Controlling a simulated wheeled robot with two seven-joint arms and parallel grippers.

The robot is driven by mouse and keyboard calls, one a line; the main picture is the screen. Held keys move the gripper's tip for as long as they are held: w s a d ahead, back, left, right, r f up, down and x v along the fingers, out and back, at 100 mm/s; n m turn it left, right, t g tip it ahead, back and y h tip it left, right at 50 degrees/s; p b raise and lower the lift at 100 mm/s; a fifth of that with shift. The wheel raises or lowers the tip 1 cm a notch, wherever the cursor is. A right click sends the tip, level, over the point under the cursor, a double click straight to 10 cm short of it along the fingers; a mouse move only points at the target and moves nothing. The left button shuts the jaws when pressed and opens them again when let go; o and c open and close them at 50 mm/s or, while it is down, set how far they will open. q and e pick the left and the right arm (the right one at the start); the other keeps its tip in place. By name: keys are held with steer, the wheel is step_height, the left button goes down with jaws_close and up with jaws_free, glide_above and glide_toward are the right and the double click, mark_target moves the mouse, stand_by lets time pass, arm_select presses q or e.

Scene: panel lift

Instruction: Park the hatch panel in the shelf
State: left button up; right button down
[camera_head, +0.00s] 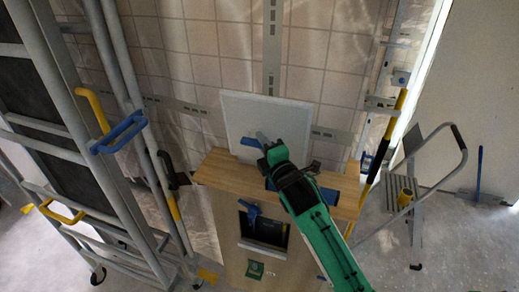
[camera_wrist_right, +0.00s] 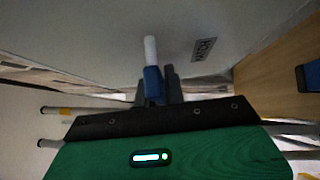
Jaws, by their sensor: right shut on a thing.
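The hatch panel (camera_head: 262,108) is a pale, flat square in the head view, roughly upright at the back edge of the wooden shelf top (camera_head: 222,171). Its lower edge is partly hidden, so I cannot tell whether it rests on the wood. In the right wrist view, the panel's pale face (camera_wrist_right: 90,35) carries a dark label. My right gripper (camera_head: 264,143) is in front of the panel, shut on its blue-and-white handle (camera_wrist_right: 152,75). My left gripper is not in view.
The wooden cabinet front has a dark opening (camera_head: 264,230) with a blue latch-like part (camera_head: 250,212). A metal frame (camera_head: 75,120) with yellow and blue handles stands left. A step ladder (camera_head: 416,205) stands right. A tiled wall (camera_head: 205,60) lies behind the panel.

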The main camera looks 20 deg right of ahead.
mark_target(270, 138)
steer(key=shift+w+d+f, duration=0.1)
steer(key=shift+w+d, duration=0.5)
steer(key=shift+w, duration=0.25)
steer(key=shift+w+d, duration=0.55)
steer(key=shift+w, duration=0.3)
steer(key=shift+w+d+r+m+g+p, duration=0.4)
steer(key=shift+w+m+p, duration=0.15)
steer(key=shift+p, duration=1.25)
steer(key=shift+p, duration=0.3)
steer(key=shift+f, duration=0.3)
steer(key=shift+f, duration=0.35)
steer(key=shift+f, duration=0.35)
steer(key=shift+f+b, duration=0.75)
steer(key=shift+f, duration=0.2)
stand_by(0.4)
